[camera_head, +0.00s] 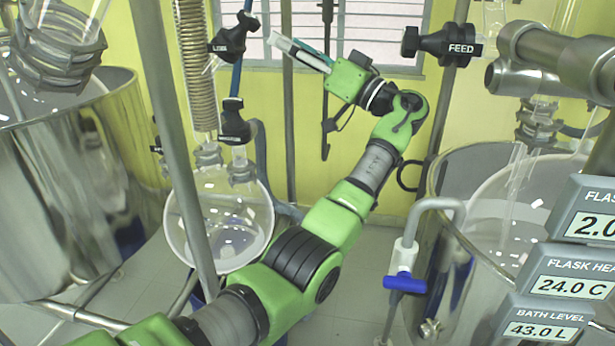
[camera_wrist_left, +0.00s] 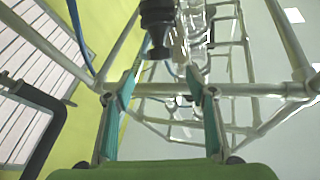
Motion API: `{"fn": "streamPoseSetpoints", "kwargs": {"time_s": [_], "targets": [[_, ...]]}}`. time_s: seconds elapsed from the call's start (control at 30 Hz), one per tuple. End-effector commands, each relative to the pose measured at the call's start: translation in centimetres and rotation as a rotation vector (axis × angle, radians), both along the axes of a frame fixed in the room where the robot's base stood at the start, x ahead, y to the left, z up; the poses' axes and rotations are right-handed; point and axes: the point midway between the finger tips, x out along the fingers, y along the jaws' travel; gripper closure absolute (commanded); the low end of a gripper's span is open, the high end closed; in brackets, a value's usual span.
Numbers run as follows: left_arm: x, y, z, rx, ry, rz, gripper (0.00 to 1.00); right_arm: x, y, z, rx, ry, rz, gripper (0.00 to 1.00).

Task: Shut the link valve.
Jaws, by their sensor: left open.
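A black valve handle with a small white label, seemingly LINK, is the link valve (camera_head: 234,39); it sits beside the coiled glass column, left of my left gripper. The lettering is small and hard to read. My left gripper (camera_head: 280,44) is open and empty, its fingers pointing left toward this valve with a gap between. In the left wrist view, a black valve handle (camera_wrist_left: 158,22) shows ahead, beyond the tips of the open left gripper (camera_wrist_left: 166,74). I cannot tell the valve's exact turn angle. My right gripper is not in view.
A second black valve (camera_head: 235,122) sits lower, above the round glass flask (camera_head: 219,222). A FEED valve (camera_head: 442,45) is at the right. The coiled column (camera_head: 196,70) and steel frame posts (camera_head: 288,110) stand close. A barred window (camera_head: 345,30) is behind.

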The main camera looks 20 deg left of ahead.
Motion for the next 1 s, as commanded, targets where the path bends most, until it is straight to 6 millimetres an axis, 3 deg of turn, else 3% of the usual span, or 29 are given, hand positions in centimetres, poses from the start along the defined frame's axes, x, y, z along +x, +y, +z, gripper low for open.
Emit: {"fn": "streamPoseSetpoints", "kwargs": {"time_s": [0.1,0.6,1.0], "targets": [[0.0,-1.8,-1.3,-0.001,0.01,-0.004,0.49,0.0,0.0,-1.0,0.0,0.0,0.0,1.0],[4.8,-0.7,-10.1,-0.046,0.236,-0.103,0.49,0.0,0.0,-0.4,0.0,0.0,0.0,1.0],[7.4,-0.3,-17.7,-0.086,0.4,-0.18,0.49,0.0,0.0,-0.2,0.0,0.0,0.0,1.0]]}}
